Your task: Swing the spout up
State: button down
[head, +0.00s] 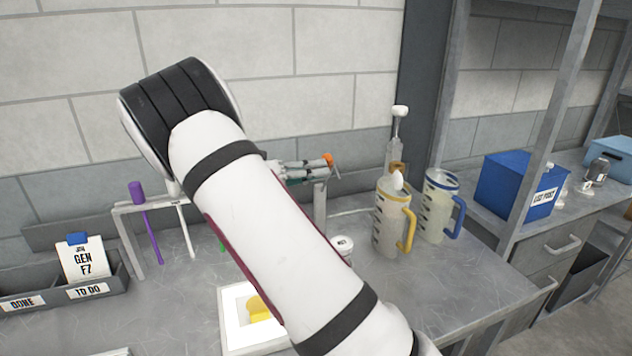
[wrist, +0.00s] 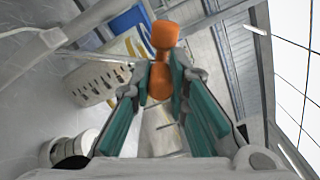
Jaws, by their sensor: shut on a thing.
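My gripper (head: 318,165) is at the end of my white arm, over the back of the bench, left of the jugs. Its teal-lined fingers (wrist: 160,82) are shut on an orange waisted piece in the wrist view (wrist: 165,36), with one bulb beyond the fingertips and one between the fingers. It shows in the head view as a small orange tip (head: 328,158) above a grey upright post (head: 320,205). It appears to be the spout's end or knob. My arm hides much of what it joins to.
A yellow-handled jug (head: 388,225) and a blue-handled jug (head: 437,207) stand close to the right of my gripper. A white-lidded tub (head: 342,247) is below it. A rack (head: 130,208) with a purple-handled tool stands left. A blue box (head: 512,188) sits beyond the metal upright.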

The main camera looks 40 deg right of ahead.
jog(key=shift+w+r, duration=0.25)
dwell(0.3)
jog(key=c, duration=1.5)
grip_release()
jog(key=shift+c, duration=0.2)
jog(key=v, duration=1.2)
